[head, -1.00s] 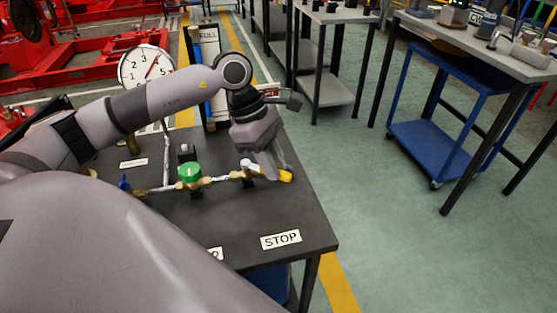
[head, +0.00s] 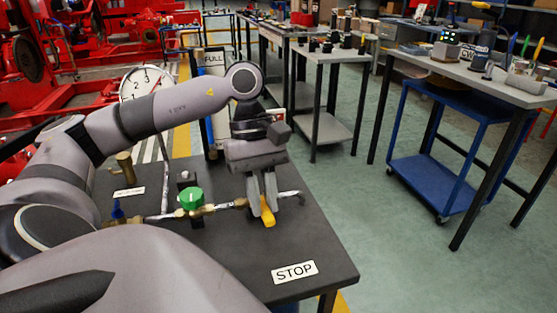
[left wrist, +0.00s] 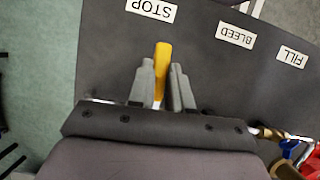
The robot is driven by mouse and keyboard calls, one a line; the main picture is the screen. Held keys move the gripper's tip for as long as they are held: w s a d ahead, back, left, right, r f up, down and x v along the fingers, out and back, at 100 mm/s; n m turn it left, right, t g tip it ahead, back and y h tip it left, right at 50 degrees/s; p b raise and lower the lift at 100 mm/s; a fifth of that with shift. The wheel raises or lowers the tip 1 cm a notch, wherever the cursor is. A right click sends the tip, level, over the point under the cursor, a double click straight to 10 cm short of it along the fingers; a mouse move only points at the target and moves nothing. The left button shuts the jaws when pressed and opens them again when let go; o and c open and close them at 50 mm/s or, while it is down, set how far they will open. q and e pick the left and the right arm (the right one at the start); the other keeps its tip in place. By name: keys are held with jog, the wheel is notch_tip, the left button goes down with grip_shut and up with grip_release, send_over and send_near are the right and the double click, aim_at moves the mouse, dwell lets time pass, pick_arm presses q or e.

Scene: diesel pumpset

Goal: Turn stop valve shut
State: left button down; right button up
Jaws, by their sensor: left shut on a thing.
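The stop valve's yellow lever (head: 268,219) is at the right end of the pipe run, behind the STOP label (head: 295,272). My left gripper (head: 264,208) comes down on it from above and is shut on it, with a finger on each side. The lever points toward the front table edge, across the pipe. In the left wrist view the lever (left wrist: 162,62) sticks out between the two fingers (left wrist: 163,85), toward the STOP label (left wrist: 151,10). The valve body is hidden behind my gripper. My right gripper is not in view.
A green-knobbed valve (head: 191,199) and a blue-handled valve (head: 118,211) sit left on the same pipe. A round gauge (head: 146,83) stands behind them. A blue cart (head: 430,165) stands apart on the right.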

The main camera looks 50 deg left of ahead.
pick_arm(q)
jog(key=shift+s+a+m, duration=0.15)
jog(key=shift+s+m, duration=0.05)
jog(key=shift+m, duration=0.2)
jog(key=shift+r, duration=0.1)
jog(key=c, duration=1)
grip_release()
jog(key=shift+s, duration=0.1)
jog(key=shift+c, duration=0.2)
jog(key=shift+p+v, duration=0.65)
jog(key=shift+v, duration=2.9)
